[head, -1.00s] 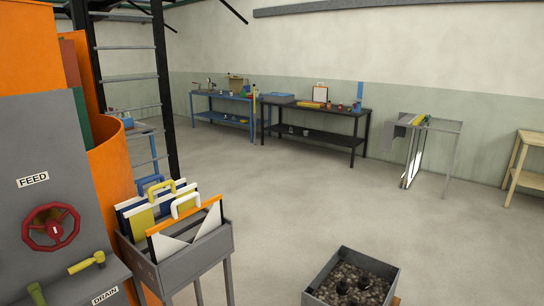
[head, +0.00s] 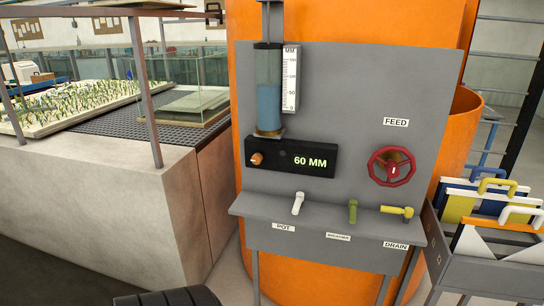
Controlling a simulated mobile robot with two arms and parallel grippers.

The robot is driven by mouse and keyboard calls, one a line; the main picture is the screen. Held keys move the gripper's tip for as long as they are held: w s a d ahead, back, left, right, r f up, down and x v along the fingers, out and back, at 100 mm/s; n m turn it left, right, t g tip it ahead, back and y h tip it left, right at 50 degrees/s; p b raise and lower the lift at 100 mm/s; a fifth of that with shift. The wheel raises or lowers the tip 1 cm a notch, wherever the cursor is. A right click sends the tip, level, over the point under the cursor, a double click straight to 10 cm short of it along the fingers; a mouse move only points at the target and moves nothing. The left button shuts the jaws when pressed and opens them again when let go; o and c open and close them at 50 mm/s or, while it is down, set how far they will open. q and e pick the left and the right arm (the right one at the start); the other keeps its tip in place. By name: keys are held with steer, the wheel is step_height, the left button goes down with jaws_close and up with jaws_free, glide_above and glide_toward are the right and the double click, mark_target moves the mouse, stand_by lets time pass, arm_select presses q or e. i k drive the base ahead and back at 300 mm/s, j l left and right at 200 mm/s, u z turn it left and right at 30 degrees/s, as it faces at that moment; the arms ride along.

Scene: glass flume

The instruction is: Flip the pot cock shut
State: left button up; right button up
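The pot cock (head: 298,203) is a small white lever on the grey ledge of the panel, behind the label POT (head: 284,227). Its handle points roughly toward me, tilted slightly left at the near end. To its right a green cock (head: 352,211) also points toward me, above a label too small to read surely. Further right a yellow cock (head: 397,211) lies sideways along the ledge above the label DRAIN (head: 396,245). Neither of my grippers shows in the head view, and nothing touches the cocks.
Above the ledge are a red handwheel (head: 391,166) under FEED, a display (head: 291,158) reading 60 MM, and a blue-filled gauge cylinder (head: 268,90). An orange tank (head: 330,20) stands behind. A concrete block (head: 95,215) is left; a rack (head: 490,247) of handled plates is right.

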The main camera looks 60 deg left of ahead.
mark_target(299, 199)
steer(key=u, duration=1.35)
